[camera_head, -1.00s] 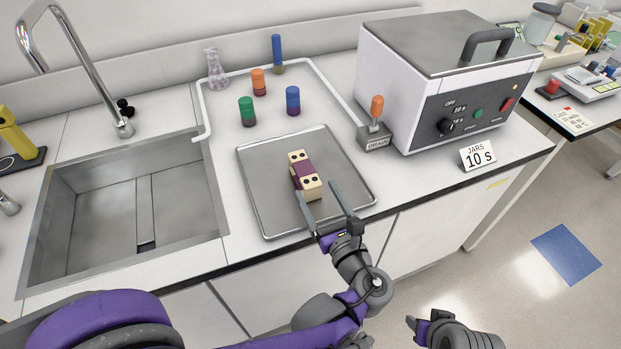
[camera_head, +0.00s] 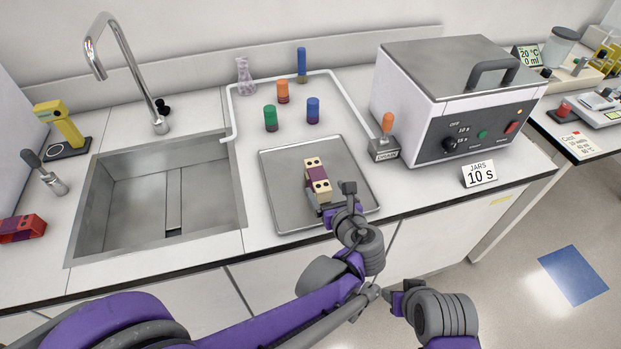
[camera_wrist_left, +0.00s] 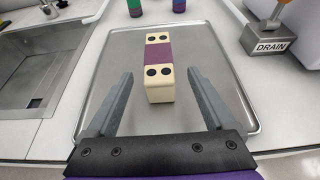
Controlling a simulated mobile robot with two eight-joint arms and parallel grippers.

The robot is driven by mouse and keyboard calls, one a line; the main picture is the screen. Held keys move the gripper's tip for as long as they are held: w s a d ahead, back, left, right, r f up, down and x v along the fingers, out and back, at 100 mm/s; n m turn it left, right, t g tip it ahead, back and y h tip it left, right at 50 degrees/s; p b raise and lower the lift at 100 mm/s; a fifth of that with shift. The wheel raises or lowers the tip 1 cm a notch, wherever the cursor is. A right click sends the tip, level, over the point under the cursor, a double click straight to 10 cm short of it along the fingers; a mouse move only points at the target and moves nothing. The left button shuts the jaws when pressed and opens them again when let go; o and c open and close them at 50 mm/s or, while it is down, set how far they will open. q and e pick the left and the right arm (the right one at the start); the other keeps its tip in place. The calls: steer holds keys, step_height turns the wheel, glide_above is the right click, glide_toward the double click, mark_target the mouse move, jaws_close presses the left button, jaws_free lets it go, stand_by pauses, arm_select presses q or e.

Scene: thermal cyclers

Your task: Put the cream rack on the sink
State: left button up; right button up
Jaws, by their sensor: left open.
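The cream rack (camera_head: 321,188), a small block with dark holes and a purple band round its middle, lies on the metal tray (camera_head: 275,214) right of the sink. It also shows in the left wrist view (camera_wrist_left: 160,89). The sink (camera_head: 128,205) is a steel basin at the left; nothing lies in it. My left gripper (camera_head: 334,203) is at the near end of the rack. In the left wrist view its fingers (camera_wrist_left: 158,98) are open and spread to either side of the rack's near end, apart from it. My right gripper (camera_head: 400,300) hangs low in front of the counter; its fingers are mostly hidden.
Orange, green and blue-purple jars (camera_head: 313,111) stand behind the tray inside a white rail. A drain lever (camera_head: 386,142) and a white machine (camera_head: 455,105) stand to the right. A tall faucet (camera_head: 150,95) rises behind the sink. A red rack (camera_head: 22,229) is at far left.

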mark_target(317, 177)
arm_select(q)
steer(key=x, duration=0.8)
steer(key=shift+a+r+p, duration=0.1)
steer(key=shift+p, duration=0.3)
jaws_close()
